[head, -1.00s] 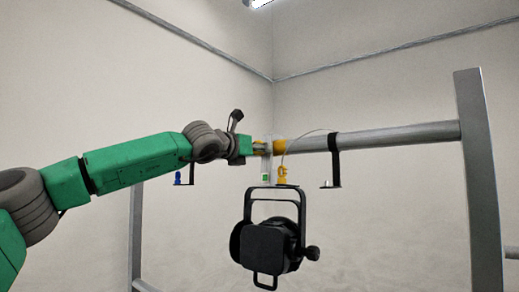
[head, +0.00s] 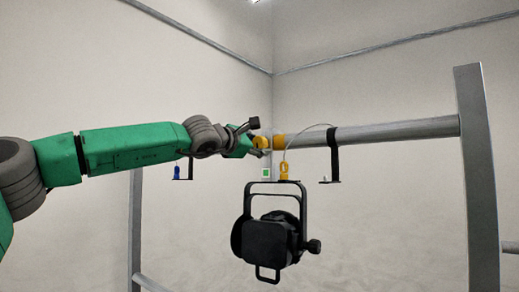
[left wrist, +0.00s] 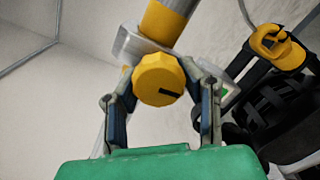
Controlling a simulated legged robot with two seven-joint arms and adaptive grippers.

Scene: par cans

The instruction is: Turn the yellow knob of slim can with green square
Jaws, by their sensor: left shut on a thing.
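The black slim can (head: 268,240) hangs by its yoke below a grey horizontal pipe. A small plate with a green square (head: 265,174) shows just above the yoke. The yellow knob (left wrist: 158,80) has a black mark pointing right in the left wrist view. My left gripper (head: 257,143) reaches the knob from the left, just under the pipe. In the left wrist view its two fingers (left wrist: 160,88) are shut on the knob, one on each side. My right gripper is not in view.
The grey pipe (head: 390,133) runs right to an upright post (head: 480,180). A yellow clip (head: 284,171) with a thin cable sits by the yoke. Black hooks hang from the pipe; one holds a blue piece (head: 177,172). The room below is clear.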

